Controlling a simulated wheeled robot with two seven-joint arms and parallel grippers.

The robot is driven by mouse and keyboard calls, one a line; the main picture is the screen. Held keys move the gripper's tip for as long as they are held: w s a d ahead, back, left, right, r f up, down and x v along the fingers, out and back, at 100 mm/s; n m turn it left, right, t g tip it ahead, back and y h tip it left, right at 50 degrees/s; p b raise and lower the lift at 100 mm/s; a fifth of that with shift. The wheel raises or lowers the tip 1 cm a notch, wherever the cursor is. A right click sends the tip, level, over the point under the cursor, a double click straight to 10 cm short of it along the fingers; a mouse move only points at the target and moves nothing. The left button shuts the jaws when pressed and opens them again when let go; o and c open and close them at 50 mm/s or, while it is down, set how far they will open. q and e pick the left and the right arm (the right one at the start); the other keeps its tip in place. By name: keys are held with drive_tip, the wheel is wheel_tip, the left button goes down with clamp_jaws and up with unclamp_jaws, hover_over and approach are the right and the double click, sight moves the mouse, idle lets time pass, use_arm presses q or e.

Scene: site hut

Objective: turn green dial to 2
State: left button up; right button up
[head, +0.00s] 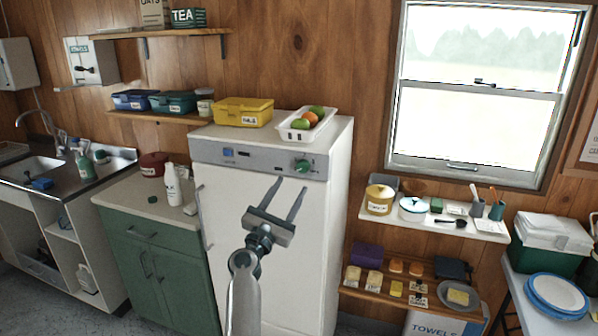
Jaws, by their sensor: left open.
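The green dial (302,165) is a round knob on the right part of the grey control panel (258,160) at the top front of the white fridge-like cabinet (309,248). Small marks sit around the dial, but its setting is too small to read. My left gripper (286,183) is in front of the cabinet door, below the panel. Its two fingers point up and are apart, with nothing between them. The fingertips appear just below the dial, and I cannot tell their distance from the panel. My right gripper is out of view.
A yellow box (243,112) and a white tray (297,130) with fruit stand on top of the cabinet. A vertical door handle (203,218) sticks out at its left. Shelves with jars and food are on the right, below the window.

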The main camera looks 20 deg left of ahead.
sight(302, 169)
use_arm(q)
drive_tip(key=x, duration=0.7)
drive_tip(key=shift+w, duration=0.15)
drive_tip(key=c, duration=1)
